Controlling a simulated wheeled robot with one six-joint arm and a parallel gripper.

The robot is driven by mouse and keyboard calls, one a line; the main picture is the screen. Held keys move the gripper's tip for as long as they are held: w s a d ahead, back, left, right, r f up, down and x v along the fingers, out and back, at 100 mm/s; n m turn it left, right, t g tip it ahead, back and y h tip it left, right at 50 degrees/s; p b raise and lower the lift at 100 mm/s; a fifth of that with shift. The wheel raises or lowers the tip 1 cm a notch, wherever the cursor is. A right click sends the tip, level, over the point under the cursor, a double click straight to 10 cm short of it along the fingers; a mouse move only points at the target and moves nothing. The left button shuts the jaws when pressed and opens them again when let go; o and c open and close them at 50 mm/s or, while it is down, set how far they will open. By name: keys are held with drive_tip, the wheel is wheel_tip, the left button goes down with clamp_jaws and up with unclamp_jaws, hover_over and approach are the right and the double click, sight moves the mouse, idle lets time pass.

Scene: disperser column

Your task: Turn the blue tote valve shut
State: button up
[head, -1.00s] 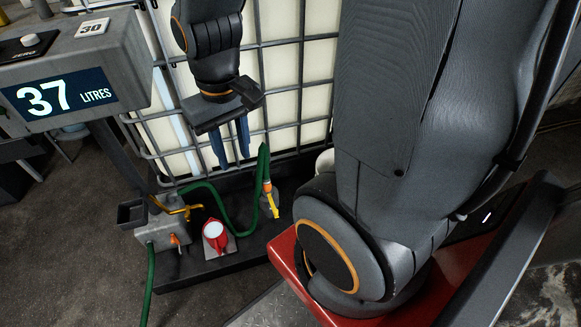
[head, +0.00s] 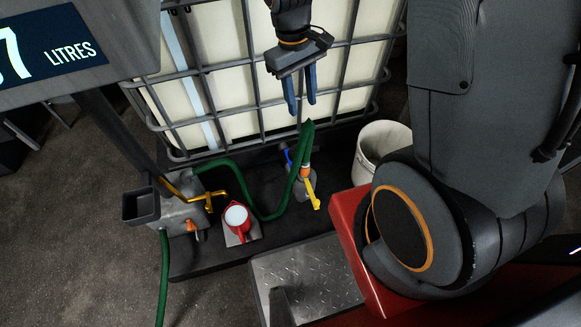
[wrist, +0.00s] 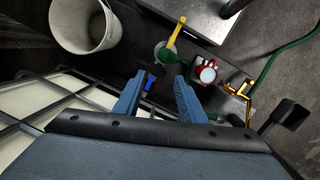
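The blue valve handle (head: 287,154) shows low at the front of the caged white tote (head: 225,75), left of the hose's orange fitting. In the wrist view the blue handle (wrist: 150,82) is a small patch by the left fingertip, partly hidden. My gripper (head: 302,112) hangs in front of the cage, above the valve, blue fingers pointing down. In the wrist view my gripper (wrist: 159,78) has its fingers apart with nothing between them. I cannot tell whether a finger touches the handle.
A green hose (head: 264,214) runs from the orange fitting (head: 305,171) and yellow lever (head: 313,194) to a grey box (head: 180,212). A red-and-white jug (head: 237,219) stands between them. A white bucket (head: 380,142) stands at the right. The litre display (head: 50,50) is partly cut off.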

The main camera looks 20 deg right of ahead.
drive_tip(key=w+a+f+n+g+h+b, duration=0.1)
drive_tip(key=w+f+b, duration=0.2)
drive_tip(key=f, duration=0.5)
drive_tip(key=w+f+n+b, duration=0.1)
drive_tip(key=w+f+b, duration=0.2)
drive_tip(key=f, duration=0.5)
drive_tip(key=n+h+b, duration=0.1)
drive_tip(key=n+b, duration=0.2)
drive_tip(key=b, duration=0.3)
approach(293, 165)
drive_tip(key=f, duration=0.1)
drive_tip(key=shift+g, duration=0.4)
drive_tip(key=shift+w+b+x, duration=0.15)
drive_tip(key=shift+b+x, duration=0.3)
drive_tip(key=shift+x, duration=1.55)
drive_tip(key=shift+w+b+x, duration=0.1)
drive_tip(key=shift+b+x, duration=0.35)
drive_tip(key=shift+x, duration=1.55)
drive_tip(key=shift+d, duration=0.15)
drive_tip(key=shift+c, duration=0.3)
clamp_jaws()
